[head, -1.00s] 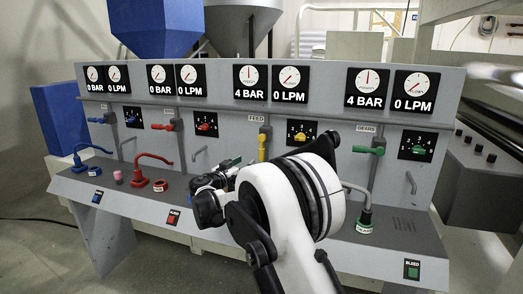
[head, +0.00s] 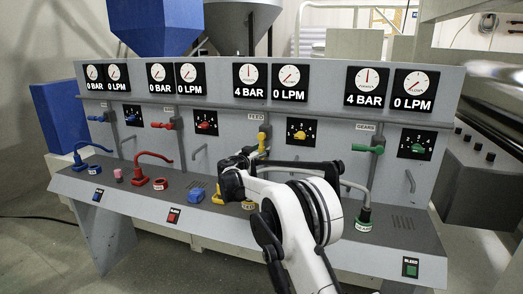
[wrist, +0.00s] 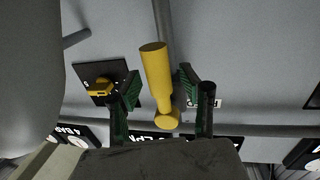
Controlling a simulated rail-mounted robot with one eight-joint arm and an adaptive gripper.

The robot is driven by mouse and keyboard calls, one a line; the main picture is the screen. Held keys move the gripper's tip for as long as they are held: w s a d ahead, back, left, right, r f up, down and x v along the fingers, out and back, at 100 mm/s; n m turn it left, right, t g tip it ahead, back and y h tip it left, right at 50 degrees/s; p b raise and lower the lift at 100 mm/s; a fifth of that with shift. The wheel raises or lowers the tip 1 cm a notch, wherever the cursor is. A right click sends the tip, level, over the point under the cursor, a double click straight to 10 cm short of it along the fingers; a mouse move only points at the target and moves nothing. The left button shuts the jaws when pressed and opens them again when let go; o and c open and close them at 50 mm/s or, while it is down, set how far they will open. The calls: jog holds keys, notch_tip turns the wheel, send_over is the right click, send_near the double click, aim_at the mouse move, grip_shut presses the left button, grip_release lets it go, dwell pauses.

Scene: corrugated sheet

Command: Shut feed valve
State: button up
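The feed valve's yellow handle (head: 263,138) is on the grey panel under the FEED label (head: 256,121). In the wrist view the yellow handle (wrist: 155,75) runs roughly up and down the picture. My gripper (wrist: 158,82) is open, one green-padded finger on each side of the handle, with gaps showing on both sides. I cannot tell how deep the handle sits between the fingers. In the head view my gripper (head: 247,157) is just below and left of the handle, partly hidden by my arm. The feed gauges (head: 251,82) read 4 BAR and 0 LPM.
A yellow selector dial (wrist: 100,88) is close to the left finger. The green GEARS valve (head: 368,149) is to the right; red (head: 162,126) and blue (head: 97,119) valves are left. Hose couplings, including a red one (head: 160,184), stand on the ledge below. Pipes cross the panel.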

grip_shut()
dwell(0.3)
